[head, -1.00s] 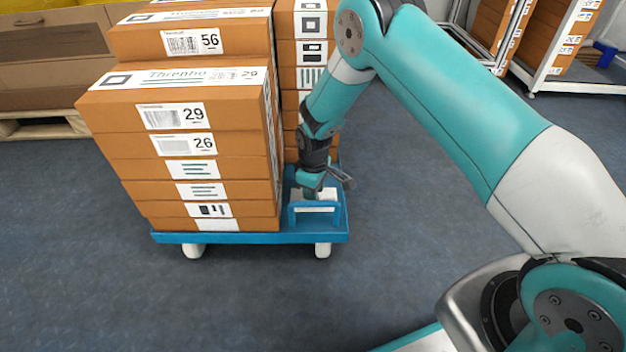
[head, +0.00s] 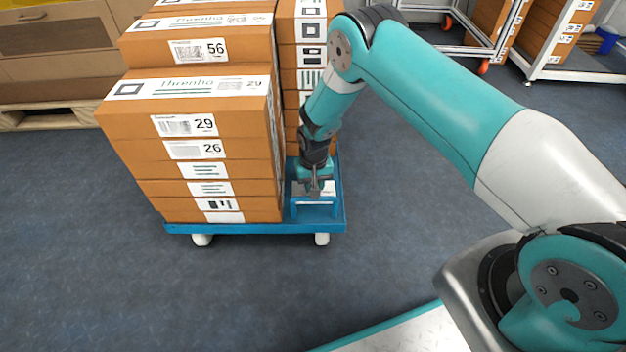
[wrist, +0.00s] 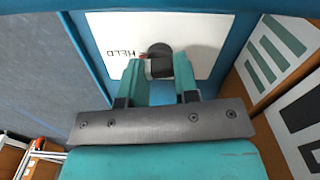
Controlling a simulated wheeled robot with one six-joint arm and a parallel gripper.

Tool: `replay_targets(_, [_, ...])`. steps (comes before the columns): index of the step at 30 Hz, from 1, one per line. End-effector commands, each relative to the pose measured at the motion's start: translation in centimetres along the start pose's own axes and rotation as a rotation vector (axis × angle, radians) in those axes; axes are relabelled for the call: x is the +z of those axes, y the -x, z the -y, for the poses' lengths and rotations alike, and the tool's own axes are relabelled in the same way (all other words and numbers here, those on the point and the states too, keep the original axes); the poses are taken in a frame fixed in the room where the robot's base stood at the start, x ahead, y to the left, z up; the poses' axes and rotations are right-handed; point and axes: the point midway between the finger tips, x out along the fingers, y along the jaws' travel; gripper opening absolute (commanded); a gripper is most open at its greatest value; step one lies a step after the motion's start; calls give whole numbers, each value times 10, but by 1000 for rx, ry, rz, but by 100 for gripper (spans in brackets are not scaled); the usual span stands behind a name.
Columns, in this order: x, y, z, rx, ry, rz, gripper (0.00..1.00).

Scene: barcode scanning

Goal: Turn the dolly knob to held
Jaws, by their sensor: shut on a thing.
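The dark round knob (wrist: 160,50) sits on a white plate (wrist: 205,30) on the blue dolly (head: 262,227). In the wrist view the word HELD (wrist: 123,52) is printed upside down, left of the knob. A small red mark (wrist: 143,57) shows on the knob's left side, toward that word. My gripper (wrist: 160,70) is shut on the knob, one teal finger on each side of its grip bar. In the head view my gripper (head: 314,190) points down at the plate behind the dolly's blue rail (head: 315,202); the knob is hidden there.
Stacked orange boxes (head: 190,145) fill the dolly's left side, and more boxes (head: 305,50) stand behind. They are close to my gripper, on the right in the wrist view. Wheeled racks (head: 540,65) stand at the back right. The floor right of the dolly is clear.

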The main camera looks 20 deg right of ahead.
Motion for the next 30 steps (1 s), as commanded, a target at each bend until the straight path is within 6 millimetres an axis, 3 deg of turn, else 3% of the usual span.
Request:
replay_targets(12, [-2, 1, 0, -1, -189, -5, 5])
replay_targets(29, [-2, 1, 0, -1, -215, -6, 5])
replay_targets(30, [-2, 1, 0, -2, -215, -6, 38])
